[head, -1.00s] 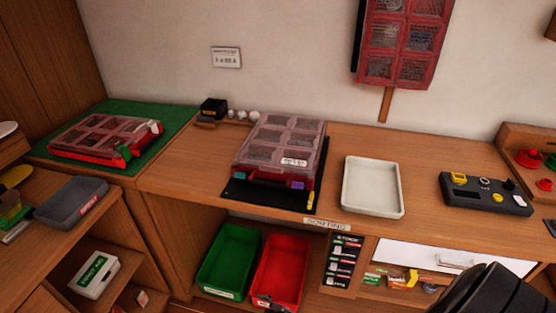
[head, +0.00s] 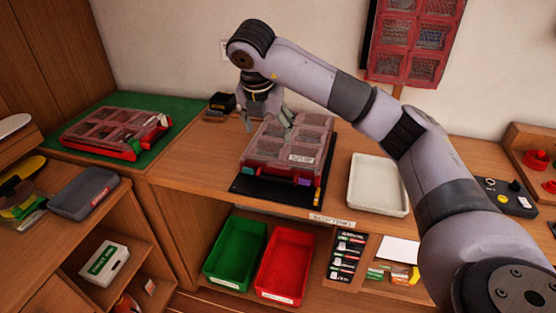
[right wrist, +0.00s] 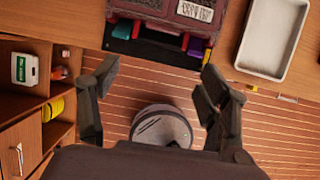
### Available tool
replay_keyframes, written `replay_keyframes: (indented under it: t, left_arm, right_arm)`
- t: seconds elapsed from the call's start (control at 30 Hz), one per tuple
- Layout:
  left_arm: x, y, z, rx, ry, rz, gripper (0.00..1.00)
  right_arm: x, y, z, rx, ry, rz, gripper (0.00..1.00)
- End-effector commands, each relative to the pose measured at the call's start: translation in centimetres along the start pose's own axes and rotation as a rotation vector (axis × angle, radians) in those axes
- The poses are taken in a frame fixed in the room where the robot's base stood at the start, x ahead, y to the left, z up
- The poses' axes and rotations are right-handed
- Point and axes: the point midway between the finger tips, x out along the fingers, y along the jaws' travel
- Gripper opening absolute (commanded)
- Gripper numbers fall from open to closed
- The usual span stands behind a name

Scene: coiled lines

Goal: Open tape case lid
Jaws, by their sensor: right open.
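A red case with a clear, compartmented lid (head: 288,145) lies on a black mat (head: 270,190) on the wooden bench. Its lid looks shut, and a small white label near its front is too small to read. Coloured pieces show along its front edge, also in the right wrist view (right wrist: 170,25). My right gripper (head: 267,122) is open and empty over the back left of this case; whether it touches is unclear. Its spread fingers show in the right wrist view (right wrist: 158,95). A similar red case (head: 115,130) lies on a green mat at left. My left gripper is out of view.
A small black box (head: 221,103) is at the back left. Green (head: 235,255) and red (head: 285,265) bins sit below the bench. A red compartment panel (head: 415,40) hangs on the wall.

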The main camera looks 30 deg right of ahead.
Motion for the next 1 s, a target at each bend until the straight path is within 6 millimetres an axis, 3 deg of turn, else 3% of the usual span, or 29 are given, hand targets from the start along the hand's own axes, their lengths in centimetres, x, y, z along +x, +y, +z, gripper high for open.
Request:
replay_keyframes:
  t: [0.17,0.7,1.0]
  left_arm:
    - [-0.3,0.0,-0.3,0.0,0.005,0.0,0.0]
    - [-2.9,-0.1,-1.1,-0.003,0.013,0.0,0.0]
    - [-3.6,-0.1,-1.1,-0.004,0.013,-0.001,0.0]
  right_arm:
    - [1.1,-0.6,0.6,0.019,-0.023,-0.019,0.7]
    - [12.3,-0.7,0.7,0.016,-0.018,-0.017,0.7]
    - [16.4,-0.6,0.8,0.014,-0.019,-0.014,0.7]
